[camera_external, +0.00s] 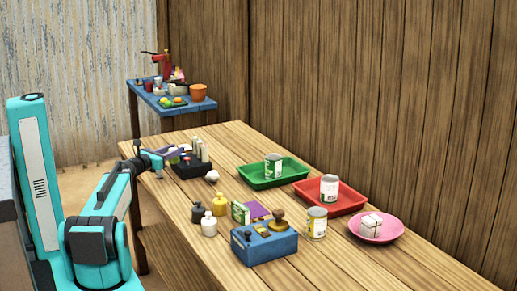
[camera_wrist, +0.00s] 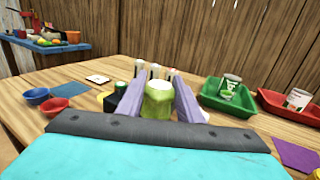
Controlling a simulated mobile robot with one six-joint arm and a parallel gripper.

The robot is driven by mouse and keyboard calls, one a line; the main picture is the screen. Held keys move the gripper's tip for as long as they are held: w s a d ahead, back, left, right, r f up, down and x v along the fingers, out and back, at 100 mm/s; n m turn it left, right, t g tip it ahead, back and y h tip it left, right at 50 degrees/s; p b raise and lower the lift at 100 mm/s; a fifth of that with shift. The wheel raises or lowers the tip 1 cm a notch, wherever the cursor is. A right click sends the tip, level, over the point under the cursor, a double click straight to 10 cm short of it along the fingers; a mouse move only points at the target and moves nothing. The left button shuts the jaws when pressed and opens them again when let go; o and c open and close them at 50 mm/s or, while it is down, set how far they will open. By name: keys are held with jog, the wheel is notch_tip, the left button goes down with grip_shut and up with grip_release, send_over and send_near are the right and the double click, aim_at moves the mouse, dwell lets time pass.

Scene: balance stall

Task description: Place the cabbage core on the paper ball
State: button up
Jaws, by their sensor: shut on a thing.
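My gripper (camera_external: 172,156) reaches over the left end of the long table, by a dark caddy. In the wrist view my gripper (camera_wrist: 158,92) is shut on a pale yellow-green, stubby piece (camera_wrist: 158,101), which looks like the cabbage core; it sits between the two purple-grey fingers. In the external view the held piece is too small to make out clearly. A small white round thing (camera_external: 212,176), which looks like the paper ball, lies on the table to the right of my gripper, apart from it. I cannot make it out in the wrist view.
The dark caddy (camera_external: 188,169) holds several white bottles. Small bottles (camera_external: 219,205) and a blue box (camera_external: 264,246) stand nearer the front. A green tray (camera_external: 254,182), a red tray (camera_external: 349,208) and a pink plate (camera_external: 393,233) hold other things. Bare wood lies around the white ball.

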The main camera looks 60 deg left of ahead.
jog(key=w+r+b, duration=0.2)
jog(key=w, duration=0.4)
jog(key=r+b, duration=0.2)
jog(key=b, duration=0.1)
send_over(211, 171)
jog(key=shift+d+m+h, duration=0.2)
jog(key=shift+m+h, duration=0.1)
jog(key=shift+h, duration=0.1)
jog(key=shift+f, duration=0.1)
jog(key=shift+f+b, duration=0.3)
jog(key=shift+f, duration=1.65)
jog(key=shift+f+b, duration=0.4)
jog(key=shift+f, duration=1.6)
jog(key=shift+f, duration=0.15)
